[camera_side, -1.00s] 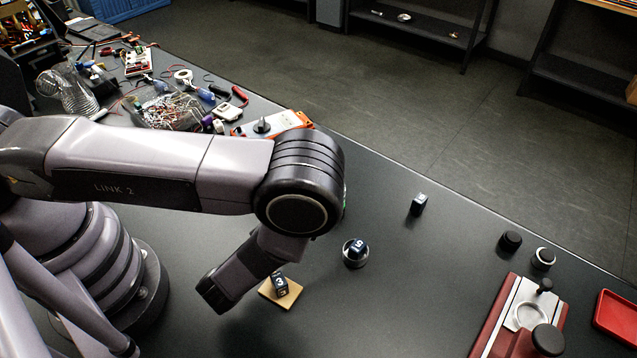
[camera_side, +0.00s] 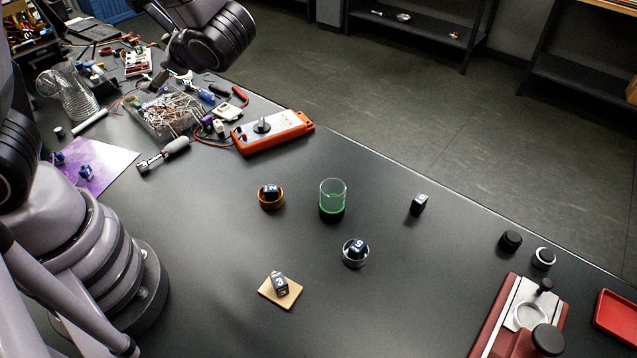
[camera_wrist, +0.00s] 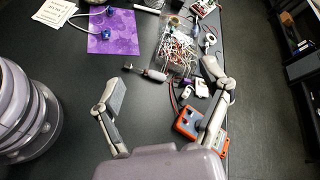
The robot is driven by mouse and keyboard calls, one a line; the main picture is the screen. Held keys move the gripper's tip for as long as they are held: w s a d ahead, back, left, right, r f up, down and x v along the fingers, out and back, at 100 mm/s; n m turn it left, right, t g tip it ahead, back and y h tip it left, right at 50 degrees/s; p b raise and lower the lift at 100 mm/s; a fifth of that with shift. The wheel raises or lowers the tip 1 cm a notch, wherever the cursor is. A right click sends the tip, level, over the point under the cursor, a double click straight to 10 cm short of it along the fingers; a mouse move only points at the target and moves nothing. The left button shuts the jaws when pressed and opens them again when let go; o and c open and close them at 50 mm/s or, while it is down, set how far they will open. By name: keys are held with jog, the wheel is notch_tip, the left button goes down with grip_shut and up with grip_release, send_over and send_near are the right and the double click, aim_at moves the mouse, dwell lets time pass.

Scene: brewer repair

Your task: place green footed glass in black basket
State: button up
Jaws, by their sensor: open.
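A clear glass with green in its lower part (camera_side: 332,202) stands upright near the middle of the black table in the side view. Its foot is too dark to make out. My gripper (camera_wrist: 170,92) is open and empty in the wrist view, above the far-left clutter and well away from the glass. In the side view my wrist is at the top, and the fingers are hard to make out. I cannot pick out a black basket in either view. The glass does not show in the wrist view.
Near the glass are a die in an amber ring (camera_side: 271,197), a die in a grey ring (camera_side: 355,253), a die on a tan tile (camera_side: 280,290) and a loose dark die (camera_side: 418,205). An orange meter (camera_side: 272,132) and a wire-filled bin (camera_side: 166,112) lie back left.

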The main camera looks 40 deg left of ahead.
jog(key=s+d+r+n+t+h, duration=0.3)
jog(key=s+r+n+t+h, duration=0.2)
jog(key=s+r+n+h, duration=0.4)
jog(key=shift+s+r+n+t+h, duration=0.25)
jog(key=shift+s+n+h, duration=0.4)
jog(key=shift+h, duration=1.35)
jog(key=shift+w+d, duration=0.1)
jog(key=shift+w, duration=0.1)
